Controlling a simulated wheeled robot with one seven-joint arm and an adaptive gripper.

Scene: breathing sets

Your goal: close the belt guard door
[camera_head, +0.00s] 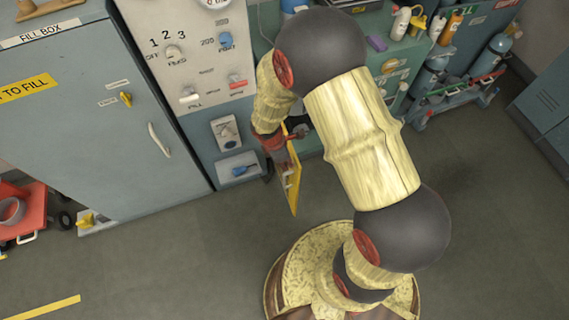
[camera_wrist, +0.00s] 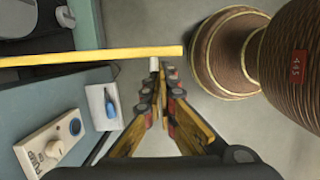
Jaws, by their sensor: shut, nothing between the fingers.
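The belt guard door (camera_head: 294,196) is a thin yellow panel. It stands open, swung out from the grey-green machine front, and the head view sees it nearly edge-on. In the wrist view it shows as a long yellow edge (camera_wrist: 90,57) across the upper left, ending near the middle. My gripper (camera_head: 288,172) is beside the door's face. In the wrist view its fingers (camera_wrist: 158,88) are together and empty, just short of the door near its free end. A small pale piece at the fingertips may be a handle; I cannot tell if they touch. My arm hides the hinge side.
A control panel (camera_head: 197,50) with knobs and switches is left of my arm, beside a grey fill cabinet (camera_head: 75,120). A blue-handled switch (camera_wrist: 110,108) is below the door edge in the wrist view. Gas bottles stand on a cart (camera_head: 455,88) at right. The floor (camera_head: 180,260) in front is clear.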

